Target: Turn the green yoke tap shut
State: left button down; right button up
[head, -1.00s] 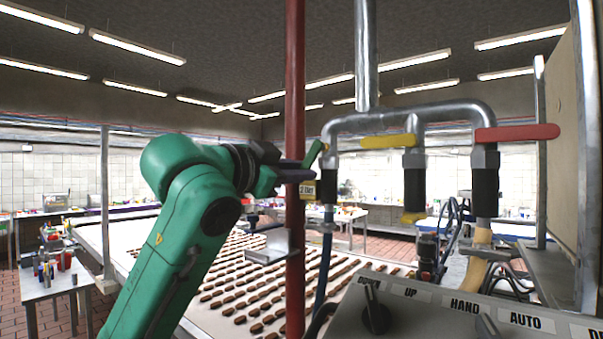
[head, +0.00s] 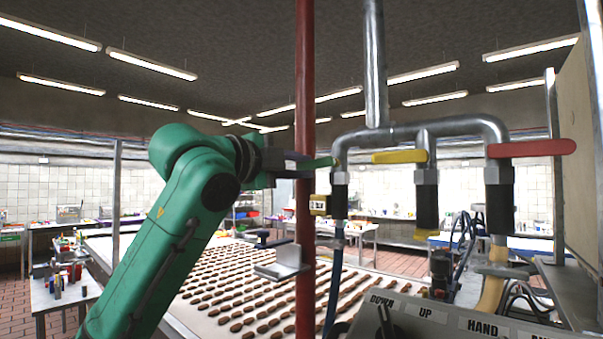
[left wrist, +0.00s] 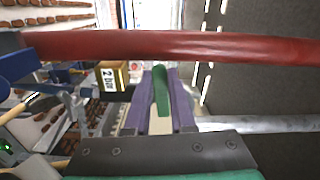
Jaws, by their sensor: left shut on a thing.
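The green tap handle (head: 323,162) sits at the left end of the steel yoke pipe (head: 410,130), above a black sleeve and blue hose. It lies nearly level, pointing left. My left gripper (left wrist: 159,98) is shut on this handle; in the left wrist view the green handle (left wrist: 161,88) lies between the two purple fingers. In the head view the red upright pole hides part of the fingers. The yellow tap handle (head: 400,157) and the red tap handle (head: 532,148) lie level on the other branches. My right gripper is not in view.
The red pole (head: 305,95) stands close by my left gripper; it crosses the left wrist view too. A small "2 bar" tag (left wrist: 112,78) hangs near the handle. A control panel (head: 450,325) is at front right. A conveyor (head: 205,330) with rows of brown biscuits lies below.

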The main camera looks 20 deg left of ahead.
pick_arm(q)
jog(key=shift+r+m, duration=0.2)
jog(key=shift+m, duration=0.4)
jog(key=c, duration=0.8)
grip_release()
jog(key=shift+o, duration=0.2)
jog(key=shift+s+r, duration=0.1)
jog(key=shift+s, duration=0.05)
jog(key=b+v, duration=0.6)
jog(key=v, duration=0.8)
jog(key=shift+s, duration=0.25)
